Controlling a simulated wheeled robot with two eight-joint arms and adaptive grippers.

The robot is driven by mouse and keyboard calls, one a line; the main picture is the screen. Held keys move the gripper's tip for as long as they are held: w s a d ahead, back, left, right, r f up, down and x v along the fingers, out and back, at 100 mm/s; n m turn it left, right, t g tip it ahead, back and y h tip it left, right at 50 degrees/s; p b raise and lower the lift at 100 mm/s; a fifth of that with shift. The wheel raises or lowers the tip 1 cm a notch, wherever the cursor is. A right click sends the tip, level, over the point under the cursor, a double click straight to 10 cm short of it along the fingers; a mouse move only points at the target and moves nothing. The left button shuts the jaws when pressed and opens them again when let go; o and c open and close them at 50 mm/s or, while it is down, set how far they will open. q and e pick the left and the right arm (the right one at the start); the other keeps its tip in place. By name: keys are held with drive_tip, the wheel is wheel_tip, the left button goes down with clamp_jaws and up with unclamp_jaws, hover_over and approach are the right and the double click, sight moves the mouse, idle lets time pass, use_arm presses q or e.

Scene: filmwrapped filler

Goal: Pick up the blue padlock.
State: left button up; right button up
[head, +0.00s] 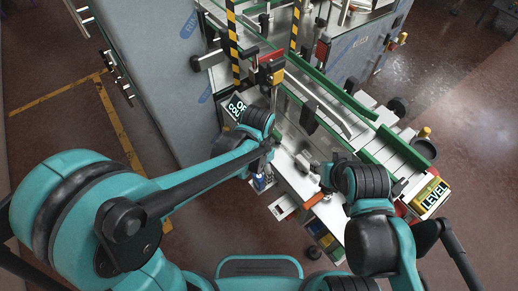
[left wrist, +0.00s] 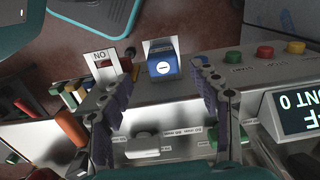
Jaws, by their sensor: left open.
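The blue padlock (left wrist: 165,68) has a round white mark on its face and a pale piece behind it in the left wrist view. It sits at the edge of the grey machine panel, between the spread fingertips of my left gripper (left wrist: 164,76), with a gap on both sides. In the head view the small blue shape of the padlock (head: 260,182) shows just below my left gripper (head: 270,146). My left gripper is open and empty. My right gripper (head: 322,178) is over the machine's front bench; its fingers are too small to read.
A white tag marked NO (left wrist: 103,62) stands left of the padlock. Green, yellow and red buttons (left wrist: 265,52) and a lit counter display (left wrist: 300,112) are at the right. A green-railed conveyor (head: 335,100) runs behind my grippers. A yellow LEVEL box (head: 431,194) is at the right.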

sight(259, 176)
use_arm(q)
drive_tip(key=shift+w+d+f, duration=0.3)
drive_tip(key=shift+d+f, duration=0.15)
drive_tip(key=shift+f, duration=0.1)
drive_tip(key=f+b, duration=0.1)
drive_tip(key=f, duration=0.1)
drive_tip(key=f+b, duration=0.1)
drive_tip(key=f, duration=0.1)
drive_tip(key=f+b, duration=0.1)
drive_tip(key=f, duration=0.2)
drive_tip(key=shift+a, duration=0.4)
drive_tip(key=shift+r, duration=0.1)
drive_tip(key=c, duration=1.3)
use_arm(e)
drive_tip(key=shift+w+f, duration=0.2)
drive_tip(key=shift+f, duration=0.9)
use_arm(q)
drive_tip(key=shift+c, duration=0.2)
